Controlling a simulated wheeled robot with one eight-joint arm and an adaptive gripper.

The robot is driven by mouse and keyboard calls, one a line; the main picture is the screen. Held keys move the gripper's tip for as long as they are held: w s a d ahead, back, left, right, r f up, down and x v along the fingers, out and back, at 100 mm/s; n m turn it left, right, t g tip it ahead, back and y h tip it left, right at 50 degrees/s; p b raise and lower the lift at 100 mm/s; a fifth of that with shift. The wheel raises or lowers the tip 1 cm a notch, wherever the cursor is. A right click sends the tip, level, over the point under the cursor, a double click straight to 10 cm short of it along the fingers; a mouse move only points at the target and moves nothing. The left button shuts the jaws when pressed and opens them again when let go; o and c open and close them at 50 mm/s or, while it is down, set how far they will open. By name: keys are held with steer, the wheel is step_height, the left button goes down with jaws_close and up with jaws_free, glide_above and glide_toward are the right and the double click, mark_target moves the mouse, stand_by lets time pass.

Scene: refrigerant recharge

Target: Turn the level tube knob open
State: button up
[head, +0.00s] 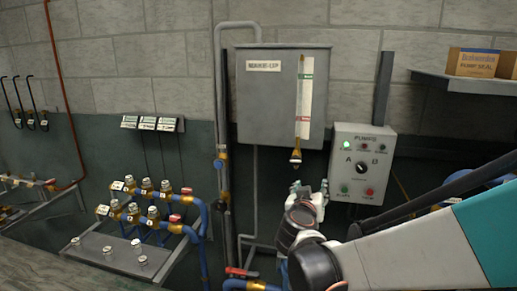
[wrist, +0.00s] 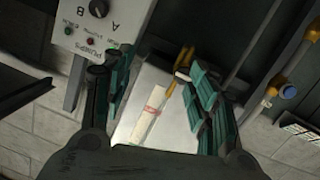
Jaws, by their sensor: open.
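The level tube (head: 304,95) is an upright clear tube with a red and green scale on the front of a grey cabinet (head: 262,100). Its small brass knob fitting (head: 296,156) sits below the tube near the cabinet's lower edge. My gripper (head: 310,187) is below and slightly right of the fitting in the head view, apart from it. In the wrist view the tube (wrist: 150,115) and fitting (wrist: 184,68) appear inverted between the two dark green fingers of my gripper (wrist: 150,75). The fingers are spread and empty. The fitting's exact handle position is too small to tell.
A pump control box (head: 361,163) with a selector and lights is right of the cabinet, close to my gripper. Vertical pipes (head: 222,160) run left of it. Brass valves on blue pipes (head: 155,200) stand lower left. A shelf (head: 465,82) holds a cardboard box (head: 472,62).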

mark_target(296, 161)
steer(key=w+a+r+t+p, duration=0.2)
steer(key=w+a, duration=0.3)
steer(key=shift+n+y, duration=0.3)
steer(key=shift+n, duration=0.1)
steer(key=b+x, duration=0.1)
steer(key=x, duration=1.2)
steer(key=shift+w+d, duration=0.15)
steer(key=shift+c, duration=0.4)
steer(key=c, duration=1)
